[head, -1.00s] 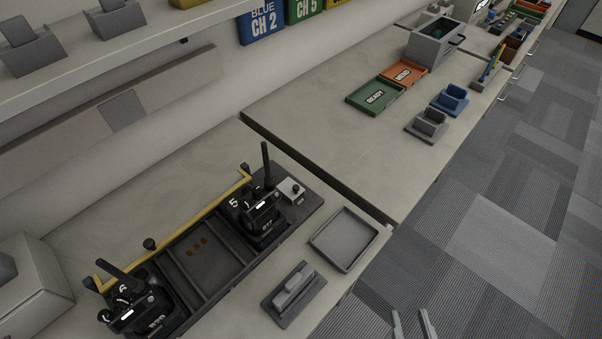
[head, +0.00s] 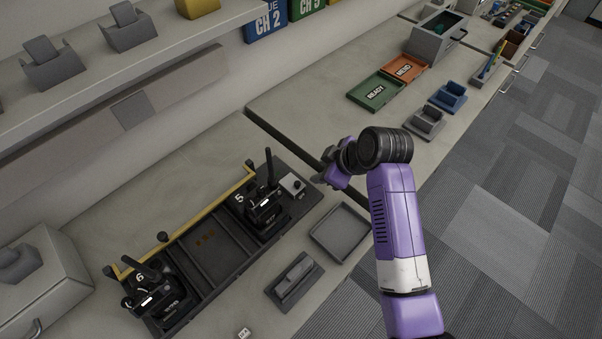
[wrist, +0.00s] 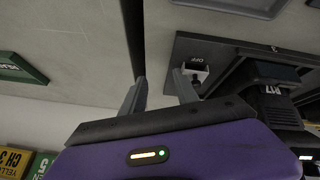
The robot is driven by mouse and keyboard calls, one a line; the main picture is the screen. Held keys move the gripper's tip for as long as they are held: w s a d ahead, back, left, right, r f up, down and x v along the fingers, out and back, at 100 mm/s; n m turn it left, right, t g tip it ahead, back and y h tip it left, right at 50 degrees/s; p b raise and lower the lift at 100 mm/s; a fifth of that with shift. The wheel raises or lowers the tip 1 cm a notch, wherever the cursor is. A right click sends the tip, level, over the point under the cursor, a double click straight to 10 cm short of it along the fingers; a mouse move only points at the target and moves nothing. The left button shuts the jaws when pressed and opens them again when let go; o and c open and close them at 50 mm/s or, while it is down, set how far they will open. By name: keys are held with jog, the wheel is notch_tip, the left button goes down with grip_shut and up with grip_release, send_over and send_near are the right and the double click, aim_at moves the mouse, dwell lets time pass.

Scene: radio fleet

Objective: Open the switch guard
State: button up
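A small pale switch box (head: 293,186) with a dark knob-like part sits at the right end of the black charging rack. I cannot make out the guard apart from the switch. My gripper (head: 322,168) is just right of and above the box in the head view. In the wrist view my gripper (wrist: 158,80) is open with nothing between its fingers. Its right finger overlaps the box's left edge in the picture; contact cannot be told.
The black charging rack (head: 217,246) holds radio 5 (head: 262,208) and radio 6 (head: 150,290), with a yellow bar (head: 190,223) behind. A grey tray (head: 340,232) and a grey cradle (head: 294,280) lie in front. The bench between rack and green READY tray (head: 375,92) is mostly clear.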

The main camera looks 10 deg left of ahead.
aim_at(297, 183)
notch_tip(297, 183, up, 7)
jog(key=s+a+n+g, duration=0.2)
jog(key=s+n+g, duration=0.1)
jog(key=n+g, duration=0.2)
jog(key=shift+w+p+x, duration=0.2)
jog(key=shift+p+x, duration=0.6)
jog(key=shift+x, duration=3.2)
jog(key=shift+d+f, duration=0.1)
jog(key=shift+d, duration=0.05)
grip_shut()
jog(key=shift+h, duration=0.3)
